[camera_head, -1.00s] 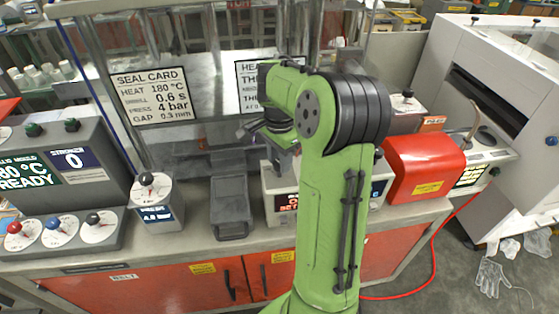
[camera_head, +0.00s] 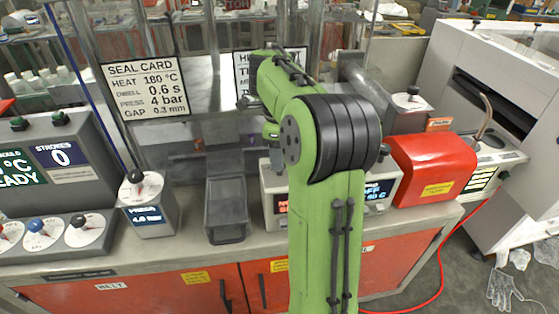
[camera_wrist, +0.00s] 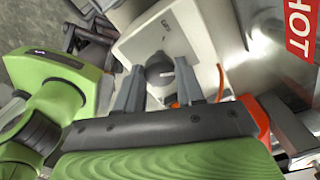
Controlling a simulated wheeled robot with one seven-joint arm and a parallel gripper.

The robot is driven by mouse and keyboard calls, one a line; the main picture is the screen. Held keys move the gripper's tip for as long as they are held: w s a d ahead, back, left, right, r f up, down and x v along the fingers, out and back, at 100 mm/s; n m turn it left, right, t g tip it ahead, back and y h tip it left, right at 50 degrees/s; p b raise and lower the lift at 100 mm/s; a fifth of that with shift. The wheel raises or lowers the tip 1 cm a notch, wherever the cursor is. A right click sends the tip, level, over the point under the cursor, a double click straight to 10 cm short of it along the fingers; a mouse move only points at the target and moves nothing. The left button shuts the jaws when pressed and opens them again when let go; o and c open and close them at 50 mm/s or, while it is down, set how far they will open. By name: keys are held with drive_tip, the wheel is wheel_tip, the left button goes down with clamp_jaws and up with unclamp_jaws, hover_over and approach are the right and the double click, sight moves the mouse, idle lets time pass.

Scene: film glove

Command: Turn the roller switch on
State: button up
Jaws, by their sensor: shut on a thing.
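In the wrist view, a dark round knob (camera_wrist: 158,73) with a pale pointer line sits on a whitish panel (camera_wrist: 193,42). I take it for the roller switch, but its small label is not readable. My gripper (camera_wrist: 162,84) has one finger on each side of the knob and is shut on it. In the head view, my green arm hides the knob and fingertips. A pale box (camera_head: 274,181) with lit displays stands partly behind the arm; its right display seems to read OFF. I cannot tell whether the knob belongs to this box.
A red-covered unit (camera_head: 430,165) stands right of the pale box. A dark tray (camera_head: 226,207) and a small box with a black knob (camera_head: 147,206) stand to the left. Sign cards (camera_head: 145,87) stand behind. A red HOT label (camera_wrist: 299,30) shows in the wrist view.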

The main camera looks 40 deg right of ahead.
drive_tip(key=shift+m+b, duration=1.05)
drive_tip(key=shift+m, duration=1.05)
drive_tip(key=o, duration=1)
drive_tip(key=shift+o, duration=0.2)
wheel_tip(320, 180, up, 16)
drive_tip(key=p, duration=1.1)
drive_tip(key=shift+f+p, duration=0.15)
drive_tip(key=shift+p, duration=0.15)
drive_tip(key=shift+a, duration=0.1)
